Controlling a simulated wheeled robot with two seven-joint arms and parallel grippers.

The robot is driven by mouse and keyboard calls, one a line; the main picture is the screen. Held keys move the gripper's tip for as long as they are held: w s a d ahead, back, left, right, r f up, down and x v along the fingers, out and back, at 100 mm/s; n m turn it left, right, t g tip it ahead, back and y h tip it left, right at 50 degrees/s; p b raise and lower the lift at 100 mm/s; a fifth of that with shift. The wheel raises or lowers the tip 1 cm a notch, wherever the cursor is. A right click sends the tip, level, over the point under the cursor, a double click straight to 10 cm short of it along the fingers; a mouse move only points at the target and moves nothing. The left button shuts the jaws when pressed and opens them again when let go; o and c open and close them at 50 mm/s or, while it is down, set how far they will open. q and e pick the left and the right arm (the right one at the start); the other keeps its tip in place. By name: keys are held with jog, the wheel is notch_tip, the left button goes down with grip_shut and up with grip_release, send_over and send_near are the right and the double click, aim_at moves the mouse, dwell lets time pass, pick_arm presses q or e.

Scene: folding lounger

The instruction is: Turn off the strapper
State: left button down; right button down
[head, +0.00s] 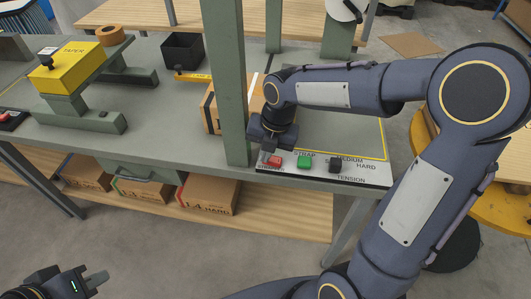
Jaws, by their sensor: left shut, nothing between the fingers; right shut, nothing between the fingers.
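The strapper is a green-framed machine (228,80) on the grey bench. Its white control panel (325,172) on the front edge carries a red button (275,161), a green button (304,161) and a black tension knob (335,165). My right gripper (268,148) is shut and empty, pointing down at the red button's upper left edge. I cannot tell whether it touches the button, or whether the button is pressed. My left gripper (97,281) is shut and empty, low at the bottom left, well away from the bench.
A cardboard box (210,108) sits behind the green post, close to my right gripper. A yellow taper (68,68), a tape roll (110,35) and a black bin (183,50) are on the bench at left.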

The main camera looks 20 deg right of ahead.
jog(key=shift+f, duration=0.1)
jog(key=shift+a+f, duration=0.15)
jog(key=shift+f, duration=0.3)
jog(key=shift+s, duration=0.1)
